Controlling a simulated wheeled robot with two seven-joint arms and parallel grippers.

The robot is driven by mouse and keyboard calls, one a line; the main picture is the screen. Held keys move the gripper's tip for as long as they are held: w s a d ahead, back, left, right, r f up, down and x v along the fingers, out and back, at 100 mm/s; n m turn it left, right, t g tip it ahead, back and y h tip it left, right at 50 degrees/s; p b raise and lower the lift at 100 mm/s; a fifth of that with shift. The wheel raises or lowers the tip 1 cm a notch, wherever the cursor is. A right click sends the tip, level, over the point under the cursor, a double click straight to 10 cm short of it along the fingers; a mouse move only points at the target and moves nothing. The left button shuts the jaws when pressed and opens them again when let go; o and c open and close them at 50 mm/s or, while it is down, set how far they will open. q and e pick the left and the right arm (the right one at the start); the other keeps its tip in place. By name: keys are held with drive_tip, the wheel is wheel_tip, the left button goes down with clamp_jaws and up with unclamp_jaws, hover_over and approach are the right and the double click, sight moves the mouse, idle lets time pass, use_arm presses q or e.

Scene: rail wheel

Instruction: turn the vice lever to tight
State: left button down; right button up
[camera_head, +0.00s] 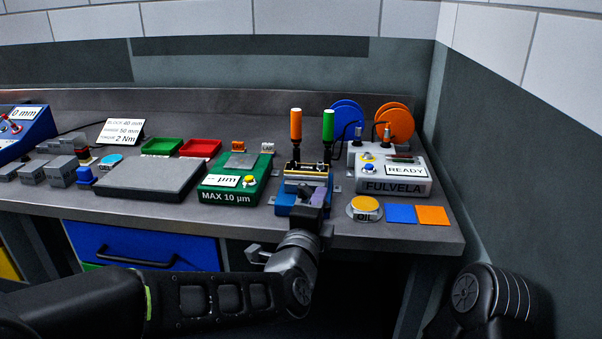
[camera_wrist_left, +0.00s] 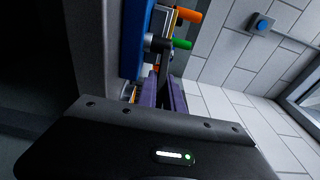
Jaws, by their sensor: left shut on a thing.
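The vice (camera_head: 292,190) is a blue block with yellow and black jaws, standing near the front edge of the bench. My left gripper (camera_head: 312,200) is at its front right, with purple fingers pointing at it. The fingers are shut on a dark part at the vice's front, which I take to be the vice lever; they hide most of it. In the left wrist view the purple fingers (camera_wrist_left: 170,92) close beside the blue vice body (camera_wrist_left: 133,40). A black round end (camera_wrist_left: 157,44) shows just beyond them. My right gripper is not in view.
An orange handle (camera_head: 296,124) and a green handle (camera_head: 328,125) stand upright behind the vice. The green gauge block (camera_head: 216,195) is left of it. The FULVELA box (camera_head: 395,187), OIL pot (camera_head: 365,207), blue pad (camera_head: 400,214) and orange pad (camera_head: 432,216) are right.

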use_arm(q)
drive_tip(key=d+n+y+p, duration=0.1)
drive_tip(key=n+y+p, duration=0.1)
drive_tip(key=y+p, duration=0.1)
drive_tip(key=w+d+n+y+p, duration=0.1)
drive_tip(key=n+y+p, duration=0.1)
drive_tip(key=y+p, duration=0.2)
drive_tip(key=w+d+n+y+p, duration=0.1)
drive_tip(key=n+y+p, duration=0.1)
drive_tip(key=p, duration=0.3)
drive_tip(key=shift+w+r+n+y, duration=0.3)
drive_tip(key=shift+n+y, duration=0.1)
drive_tip(key=shift+y, duration=0.3)
drive_tip(key=shift+d+f+n+y+p, duration=0.1)
drive_tip(key=shift+n+y+p, duration=0.3)
drive_tip(key=shift+y, duration=0.2)
drive_tip(key=shift+w+d+f+n+g+y, duration=0.1)
drive_tip(key=shift+w+n+g+y, duration=0.2)
drive_tip(key=shift+y, duration=0.2)
drive_tip(key=shift+w+f+n+g+y, duration=0.1)
drive_tip(key=shift+w+n+y, duration=0.05)
drive_tip(key=shift+n+y, duration=0.3)
drive_tip(key=shift+y, duration=0.25)
drive_tip(key=c, duration=1.5)
unclamp_jaws()
